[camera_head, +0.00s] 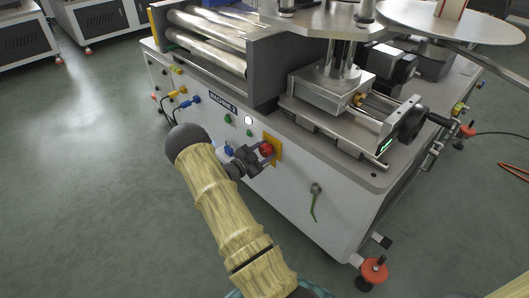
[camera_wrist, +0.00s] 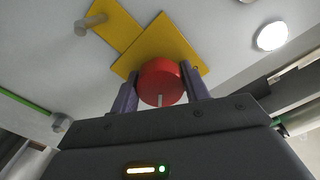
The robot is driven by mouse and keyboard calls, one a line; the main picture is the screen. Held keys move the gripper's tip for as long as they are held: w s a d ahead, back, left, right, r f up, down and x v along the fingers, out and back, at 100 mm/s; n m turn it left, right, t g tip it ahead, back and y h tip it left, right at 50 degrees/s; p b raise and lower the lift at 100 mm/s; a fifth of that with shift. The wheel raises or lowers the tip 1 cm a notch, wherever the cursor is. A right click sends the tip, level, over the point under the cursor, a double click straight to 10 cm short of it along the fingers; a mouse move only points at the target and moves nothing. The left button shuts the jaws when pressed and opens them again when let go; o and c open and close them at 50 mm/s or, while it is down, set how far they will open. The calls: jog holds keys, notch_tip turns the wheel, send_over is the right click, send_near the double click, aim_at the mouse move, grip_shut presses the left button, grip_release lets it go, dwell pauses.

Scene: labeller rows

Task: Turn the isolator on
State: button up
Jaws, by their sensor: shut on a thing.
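The isolator is a red round knob (camera_wrist: 161,82) on a yellow plate (camera_wrist: 183,50), set on the front panel of the machine. In the head view my gripper (camera_head: 256,153) reaches the knob from the lower left. A pale line marks the knob's near edge; I cannot tell its on or off position.
The machine panel (camera_head: 310,215) carries a label (camera_head: 223,103) reading MACHINE 2, a green button (camera_head: 228,119), a white button (camera_head: 248,120) and blue and yellow connectors to the left. The floor at left (camera_head: 70,180) is clear.

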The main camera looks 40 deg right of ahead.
jog(key=shift+a+f, duration=0.1)
dwell(0.3)
jog(key=o, duration=1)
jog(key=a+p, duration=0.1)
jog(key=a, duration=0.4)
jog(key=s+a+p, duration=0.1)
jog(key=a+p, duration=0.1)
jog(key=a, duration=0.4)
jog(key=a+p, duration=0.1)
jog(key=a, duration=0.5)
jog(key=shift+s+a+p, duration=0.15)
jog(key=shift+p, duration=0.2)
